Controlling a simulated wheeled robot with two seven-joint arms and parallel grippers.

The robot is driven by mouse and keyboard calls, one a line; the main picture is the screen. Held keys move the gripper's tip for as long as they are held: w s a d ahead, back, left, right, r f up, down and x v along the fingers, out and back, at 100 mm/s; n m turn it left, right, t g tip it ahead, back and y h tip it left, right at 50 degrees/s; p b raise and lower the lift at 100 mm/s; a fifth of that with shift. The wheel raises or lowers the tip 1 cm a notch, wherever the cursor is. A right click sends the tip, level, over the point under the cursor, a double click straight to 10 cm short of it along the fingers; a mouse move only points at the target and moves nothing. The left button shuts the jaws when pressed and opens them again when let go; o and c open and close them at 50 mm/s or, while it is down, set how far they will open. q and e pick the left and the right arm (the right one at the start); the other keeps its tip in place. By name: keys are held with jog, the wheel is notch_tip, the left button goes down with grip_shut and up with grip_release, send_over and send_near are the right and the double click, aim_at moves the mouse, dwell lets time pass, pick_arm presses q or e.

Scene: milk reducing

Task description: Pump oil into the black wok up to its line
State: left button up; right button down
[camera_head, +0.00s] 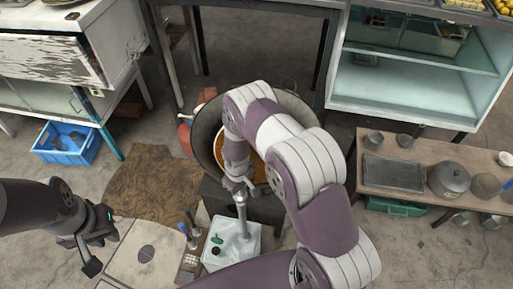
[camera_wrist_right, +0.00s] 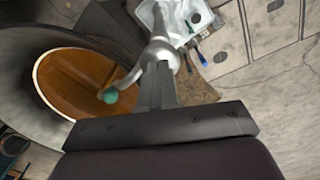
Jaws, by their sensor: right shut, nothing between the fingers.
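The black wok (camera_head: 207,128) stands mid-scene with orange-brown liquid (camera_head: 262,170) inside, partly hidden by my right arm; it fills the left of the wrist view (camera_wrist_right: 30,65). No line can be made out. A white container (camera_head: 225,257) stands in front of it with a grey metal pump (camera_head: 242,215) rising from its top. The pump's spout ends in a green tip (camera_wrist_right: 109,96) over the wok's liquid. My right gripper (camera_wrist_right: 155,85) is shut and empty, its fingertips at the pump head; contact is unclear. My left gripper (camera_head: 103,252) is open and empty, left of the container.
A low table (camera_head: 390,190) with pots and a tray stands at right, below a glass-shelved cabinet (camera_head: 405,75). A blue crate (camera_head: 68,145) sits on the floor at left. Brown cardboard (camera_head: 150,180) lies on the floor between the left arm and the wok.

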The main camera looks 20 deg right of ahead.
jog(key=shift+f+b, duration=0.45)
jog(key=shift+f, duration=0.35)
notch_tip(320, 180, up, 9)
jog(key=p, duration=0.6)
jog(key=shift+p, duration=0.4)
jog(key=shift+f, duration=0.15)
jog(key=shift+f+b, duration=3.75)
jog(key=shift+f, duration=0.65)
notch_tip(320, 180, up, 9)
jog(key=p, duration=0.7)
jog(key=shift+f, duration=0.1)
